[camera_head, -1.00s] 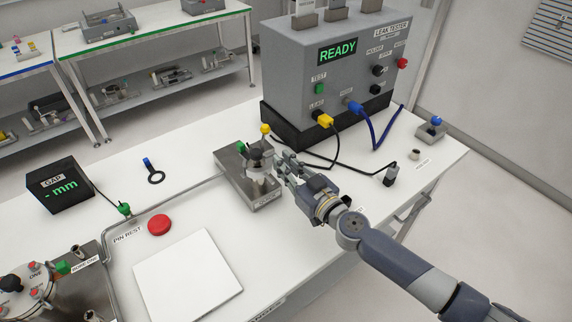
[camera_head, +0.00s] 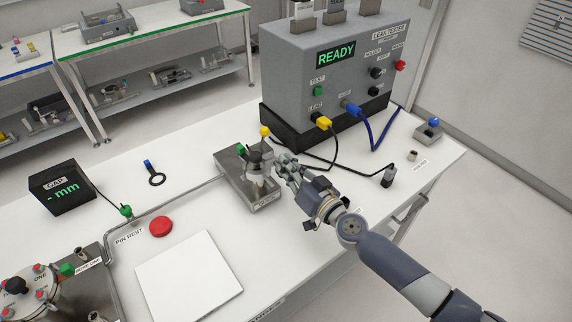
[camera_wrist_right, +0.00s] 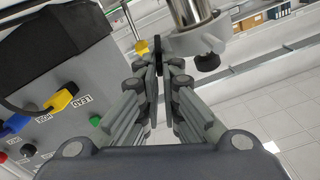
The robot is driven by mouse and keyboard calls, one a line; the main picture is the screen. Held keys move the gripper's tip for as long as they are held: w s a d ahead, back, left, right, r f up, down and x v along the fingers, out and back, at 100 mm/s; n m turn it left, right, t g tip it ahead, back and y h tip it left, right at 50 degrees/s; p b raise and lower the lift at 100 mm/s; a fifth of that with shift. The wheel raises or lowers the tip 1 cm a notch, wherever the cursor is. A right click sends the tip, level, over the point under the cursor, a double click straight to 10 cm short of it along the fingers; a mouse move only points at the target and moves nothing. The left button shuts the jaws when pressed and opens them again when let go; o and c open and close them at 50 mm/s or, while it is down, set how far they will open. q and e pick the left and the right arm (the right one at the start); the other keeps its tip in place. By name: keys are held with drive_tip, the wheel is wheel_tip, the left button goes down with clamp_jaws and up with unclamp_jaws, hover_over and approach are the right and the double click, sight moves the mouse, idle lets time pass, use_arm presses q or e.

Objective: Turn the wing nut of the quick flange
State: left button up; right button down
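The quick flange (camera_head: 258,170) stands on a grey metal base block (camera_head: 226,167) in the middle of the table, with a black part on top. In the right wrist view its pale clamp ring (camera_wrist_right: 185,44) is at top centre, under a shiny metal tube. The wing nut (camera_wrist_right: 158,48) looks like a thin dark plate at the clamp's left side, seen edge-on. My right gripper (camera_head: 278,164) reaches the flange's right side. In the wrist view its fingertips (camera_wrist_right: 161,68) are close together on both sides of the dark plate and seem to pinch it. My left gripper is not in view.
A gap meter (camera_head: 60,187), red button (camera_head: 161,227) and white plate (camera_head: 189,277) are at the left and front.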

drive_tip(key=shift+w+d+f+m, duration=0.1)
drive_tip(key=shift+m, duration=0.6)
drive_tip(key=shift+d+f+m, duration=0.1)
drive_tip(key=shift+m, duration=0.6)
drive_tip(key=c, duration=2.1)
unclamp_jaws()
drive_tip(key=v, duration=1.2)
